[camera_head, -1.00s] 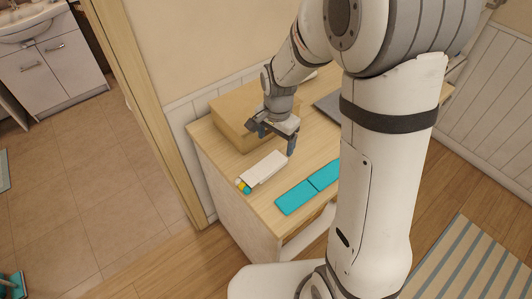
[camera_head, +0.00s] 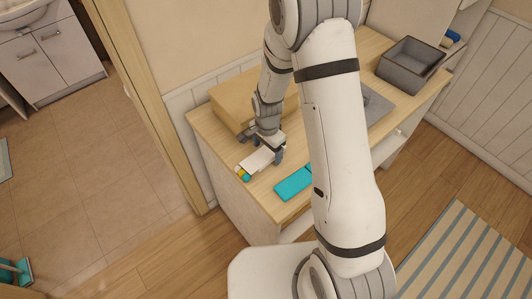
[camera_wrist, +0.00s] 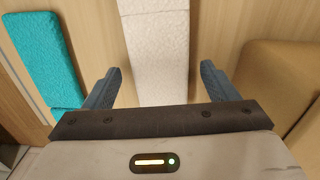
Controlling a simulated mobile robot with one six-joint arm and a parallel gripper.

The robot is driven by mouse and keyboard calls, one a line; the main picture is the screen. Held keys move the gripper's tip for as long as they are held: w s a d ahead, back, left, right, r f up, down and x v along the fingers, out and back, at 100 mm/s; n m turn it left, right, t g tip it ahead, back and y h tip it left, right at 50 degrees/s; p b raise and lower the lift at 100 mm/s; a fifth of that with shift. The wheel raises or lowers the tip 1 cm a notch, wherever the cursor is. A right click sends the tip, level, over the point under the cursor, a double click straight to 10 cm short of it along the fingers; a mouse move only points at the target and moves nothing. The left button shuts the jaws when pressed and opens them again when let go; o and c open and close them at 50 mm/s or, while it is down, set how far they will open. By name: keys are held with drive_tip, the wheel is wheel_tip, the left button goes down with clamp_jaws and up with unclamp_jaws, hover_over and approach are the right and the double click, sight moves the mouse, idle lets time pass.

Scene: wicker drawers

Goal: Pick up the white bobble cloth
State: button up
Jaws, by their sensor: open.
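The white bobble cloth (camera_head: 256,161) lies on the wooden desk, a long pale strip with small coloured pieces at its near left end. In the wrist view the white cloth (camera_wrist: 155,45) runs from the top edge down between my fingers. My gripper (camera_head: 264,148) is low over the cloth's far part. In the wrist view my gripper (camera_wrist: 160,85) is open, with one blue-grey finger on each side of the cloth and visible gaps to it. The cloth's far end is hidden under my gripper. I cannot tell how high the fingertips are above the desk.
A teal cloth (camera_head: 294,184) lies to the right of the white one. A tan box (camera_head: 228,104) stands close behind my gripper. A grey bin (camera_head: 410,65) stands at the desk's far right. Bare desk (camera_head: 262,193) shows between the cloths and the front edge.

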drive_tip(key=shift+f, duration=0.3)
drive_tip(key=c, duration=1.1)
